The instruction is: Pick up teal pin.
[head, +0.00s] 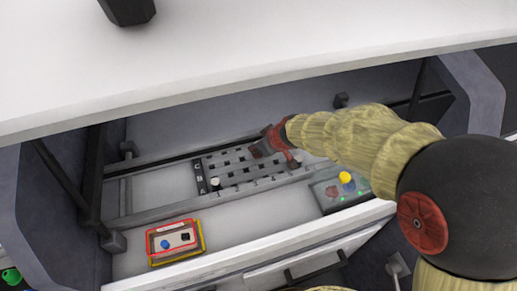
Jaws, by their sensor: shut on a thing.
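My gripper (270,148), dark red, reaches in from the right over the grey slotted rack (203,189) in the recessed bay. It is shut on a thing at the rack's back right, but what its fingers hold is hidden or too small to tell. I cannot make out a teal pin in the head view. A small white-topped pin (215,183) stands at the rack's front left, apart from the gripper. The rack carries letters along its left edge.
A red-and-yellow box (176,256) with a blue knob sits front left. A grey box with a yellow knob (345,178) and green lights sits front right. A white shelf (250,50) overhangs the bay, with a black container (128,10) on it. Dark struts flank both sides.

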